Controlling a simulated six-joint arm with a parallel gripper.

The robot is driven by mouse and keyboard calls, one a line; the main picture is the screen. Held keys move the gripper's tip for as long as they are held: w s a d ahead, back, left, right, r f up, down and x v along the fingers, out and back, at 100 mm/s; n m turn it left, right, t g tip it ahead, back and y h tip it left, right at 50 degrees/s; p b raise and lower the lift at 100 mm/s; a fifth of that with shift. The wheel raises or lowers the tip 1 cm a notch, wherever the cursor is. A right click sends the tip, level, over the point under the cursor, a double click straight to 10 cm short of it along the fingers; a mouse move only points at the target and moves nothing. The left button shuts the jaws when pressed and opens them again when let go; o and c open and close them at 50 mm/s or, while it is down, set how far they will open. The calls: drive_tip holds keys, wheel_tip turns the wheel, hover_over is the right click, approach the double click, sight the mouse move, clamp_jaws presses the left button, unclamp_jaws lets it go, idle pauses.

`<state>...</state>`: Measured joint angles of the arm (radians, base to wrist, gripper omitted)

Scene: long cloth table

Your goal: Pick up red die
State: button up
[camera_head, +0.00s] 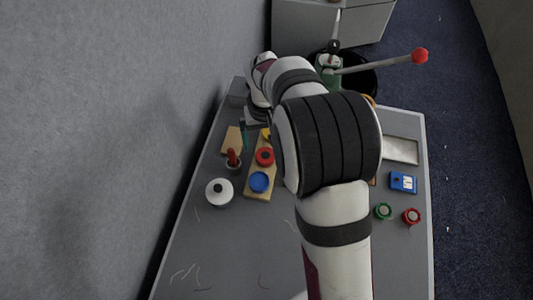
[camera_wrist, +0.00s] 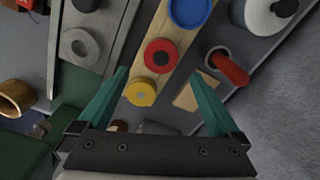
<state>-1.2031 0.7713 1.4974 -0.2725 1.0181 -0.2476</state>
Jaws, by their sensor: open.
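A round red die (camera_wrist: 150,49) with a dark centre sits on a wooden board (camera_head: 257,190) between a blue disc (camera_wrist: 189,9) and a yellow disc (camera_wrist: 140,94). The red die also shows in the head view (camera_head: 259,157). My gripper (camera_wrist: 158,74) is open and empty, its teal fingers spread on either side of the board's near end. The red die appears just past the fingertips in the wrist view. In the head view my arm hides most of the gripper. A second round red piece (camera_head: 411,216) lies far right, next to a green one (camera_head: 384,211).
A red-handled tool in a cup (camera_wrist: 228,68) and a small wooden block (camera_wrist: 193,97) are close to the right finger. A white lidded pot (camera_head: 219,192) stands left. A press with a red-knobbed lever (camera_head: 420,55) stands at the back. The table's front is mostly clear.

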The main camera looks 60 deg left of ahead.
sight(266, 155)
drive_tip(key=f, duration=0.2)
drive_tip(key=d+f, duration=0.1)
drive_tip(key=f, duration=0.1)
drive_tip(key=shift+s+f, duration=0.2)
drive_tip(key=shift+f, duration=0.2)
clamp_jaws()
